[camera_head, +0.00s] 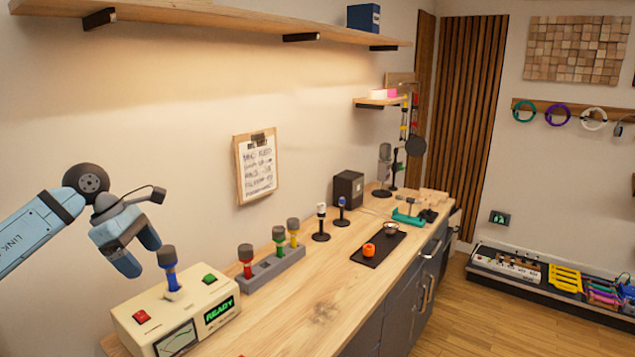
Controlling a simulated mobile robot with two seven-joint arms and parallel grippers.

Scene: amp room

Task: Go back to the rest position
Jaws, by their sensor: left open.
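My left gripper (143,257) hangs in the left part of the head view, with its two light-blue fingers pointing down and apart. It is open and holds nothing. It is up and to the left of a blue tube (170,278) with a grey cap, which stands upright on a cream box (134,338). My right gripper is not in view.
The cream box has a green "READY" display (219,310). Behind it a grey rack (274,270) holds red, green and yellow tubes. A dark mat (370,254) bears an orange item (369,250). The wooden worktop (330,302) is clear in front. A shelf (230,18) runs above.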

